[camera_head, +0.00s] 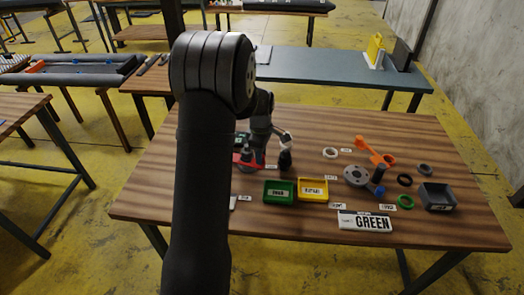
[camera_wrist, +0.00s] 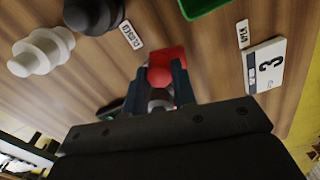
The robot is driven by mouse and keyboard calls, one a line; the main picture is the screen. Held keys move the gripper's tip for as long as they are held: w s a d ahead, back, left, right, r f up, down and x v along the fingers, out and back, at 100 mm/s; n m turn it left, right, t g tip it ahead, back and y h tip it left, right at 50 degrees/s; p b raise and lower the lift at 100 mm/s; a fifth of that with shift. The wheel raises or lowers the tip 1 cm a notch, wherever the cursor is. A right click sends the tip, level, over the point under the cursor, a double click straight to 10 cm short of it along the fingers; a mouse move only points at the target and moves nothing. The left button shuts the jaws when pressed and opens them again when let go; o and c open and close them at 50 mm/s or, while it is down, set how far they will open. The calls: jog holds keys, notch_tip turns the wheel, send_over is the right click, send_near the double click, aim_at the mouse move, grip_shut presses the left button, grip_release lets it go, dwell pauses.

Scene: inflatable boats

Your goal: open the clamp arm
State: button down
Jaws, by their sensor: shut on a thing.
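A red part, which looks like the clamp arm (camera_wrist: 168,56), lies between the fingers of my gripper (camera_wrist: 160,82) in the wrist view. A rounded red knob on it shows between the two dark fingers, and my gripper is shut on it. In the head view, a bit of red (camera_head: 243,161) shows low over the table beside my arm. My arm hides most of the clamp there, so its angle cannot be told. A small label (camera_wrist: 131,35) that seems to read CLOSED lies on the table near the red part.
A green tray (camera_head: 279,191) and a yellow tray (camera_head: 313,199) stand right of the clamp. A dark stepped piece (camera_wrist: 92,14) and a pale one (camera_wrist: 40,52) stand close by. Rings, a grey disc (camera_head: 355,175), a grey box (camera_head: 437,197) and a GREEN sign (camera_head: 365,222) lie farther right.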

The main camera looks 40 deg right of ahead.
jog(key=shift+s+a+m, duration=0.4)
jog(key=shift+a+m, duration=0.35)
jog(key=shift+a, duration=0.05)
jog(key=shift+s+a+m, duration=0.35)
jog(key=shift+a+m, duration=0.4)
jog(key=shift+s+a+m, duration=0.25)
jog(key=shift+a+m, duration=0.85)
jog(key=shift+a, duration=0.2)
jog(key=shift+a+m, duration=1.2)
jog(key=shift+a, duration=0.1)
jog(key=shift+w+a+m, duration=0.2)
jog(key=shift+a+m, duration=0.7)
jog(key=shift+a, duration=0.2)
jog(key=c, duration=1.2)
grip_release()
jog(key=shift+o, duration=0.2)
